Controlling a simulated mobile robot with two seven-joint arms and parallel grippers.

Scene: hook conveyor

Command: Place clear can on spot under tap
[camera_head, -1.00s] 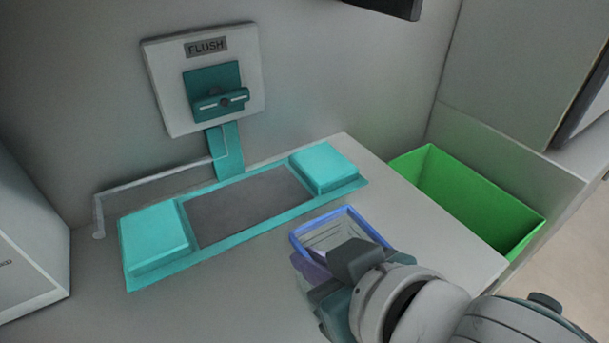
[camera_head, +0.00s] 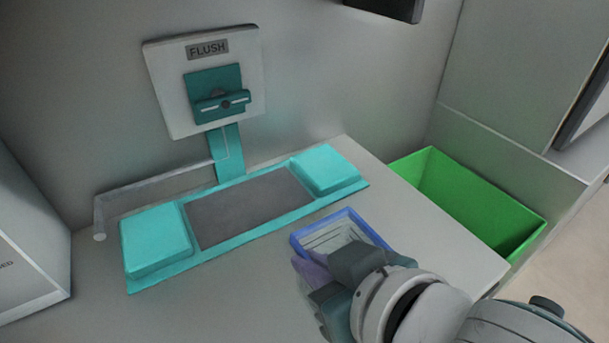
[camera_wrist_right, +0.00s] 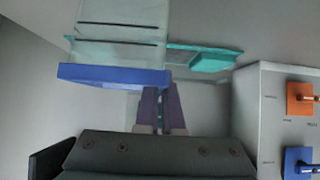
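The clear can (camera_head: 335,235) has a blue rim and stands at the front right of the teal-edged grey panel, close to its edge. In the right wrist view the can (camera_wrist_right: 115,35) shows dark lines on its wall. My right gripper (camera_head: 312,268) is at the can's near left side. Its purple fingers (camera_wrist_right: 160,108) are close together at the end of the blue rim, apparently shut on the can's wall; the exact contact is partly hidden. My left gripper is not in view. A thin pipe (camera_head: 160,186) runs left from the teal post and bends down.
A FLUSH panel (camera_head: 205,80) with a teal lever is on the back wall. Raised teal blocks (camera_head: 155,238) flank the grey panel (camera_head: 250,203). A green bin (camera_head: 465,205) is at right. The wrist view shows a cabinet with orange (camera_wrist_right: 302,98) and blue (camera_wrist_right: 300,160) handles.

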